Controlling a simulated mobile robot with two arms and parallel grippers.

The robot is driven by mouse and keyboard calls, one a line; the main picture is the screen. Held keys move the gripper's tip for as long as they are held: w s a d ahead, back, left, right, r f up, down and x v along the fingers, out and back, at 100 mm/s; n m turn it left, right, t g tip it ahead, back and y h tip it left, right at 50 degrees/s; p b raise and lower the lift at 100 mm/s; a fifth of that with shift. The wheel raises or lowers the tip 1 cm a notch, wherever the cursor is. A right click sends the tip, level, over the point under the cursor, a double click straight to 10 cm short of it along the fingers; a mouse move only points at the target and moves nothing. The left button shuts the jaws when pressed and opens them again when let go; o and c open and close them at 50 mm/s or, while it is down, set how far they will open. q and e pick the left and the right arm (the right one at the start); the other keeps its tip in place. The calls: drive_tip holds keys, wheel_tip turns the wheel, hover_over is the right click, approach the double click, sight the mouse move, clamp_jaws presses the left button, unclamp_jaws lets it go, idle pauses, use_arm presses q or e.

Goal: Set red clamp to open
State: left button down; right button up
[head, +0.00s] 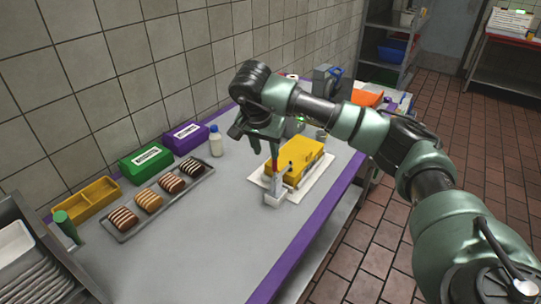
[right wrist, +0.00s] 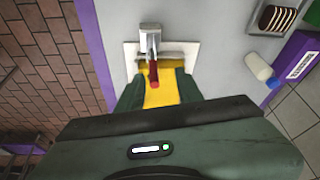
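The clamp is a grey metal toggle with a red handle (right wrist: 153,72), on a white base plate (right wrist: 131,60) beside a yellow block (right wrist: 160,92). In the head view the clamp body (head: 274,195) stands at the near corner of the yellow block (head: 300,158). My right gripper (head: 275,150) is above the clamp, pointing down. In the right wrist view its fingers (right wrist: 157,88) are spread apart, with the red handle's end between or just beyond them; contact cannot be told. My left gripper is not in view.
A tray (head: 125,236) of striped cream sandwiches lies left on the table. Behind it are a yellow bin (head: 90,197), green box (head: 146,162), purple box (head: 185,138) and white bottle (head: 215,141). The table's purple edge (head: 300,240) is on the right; the table's near middle is clear.

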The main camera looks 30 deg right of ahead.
sight(275, 168)
drive_tip(key=shift+h, duration=0.3)
drive_tip(key=p+x, duration=0.1)
drive_tip(key=x, duration=0.2)
drive_tip(key=d+p+x, duration=0.1)
drive_tip(key=x, duration=0.3)
drive_tip(key=shift+s+d, duration=0.15)
drive_tip(key=shift+d, duration=0.05)
drive_tip(key=c, duration=0.7)
clamp_jaws()
drive_tip(key=shift+r, duration=0.1)
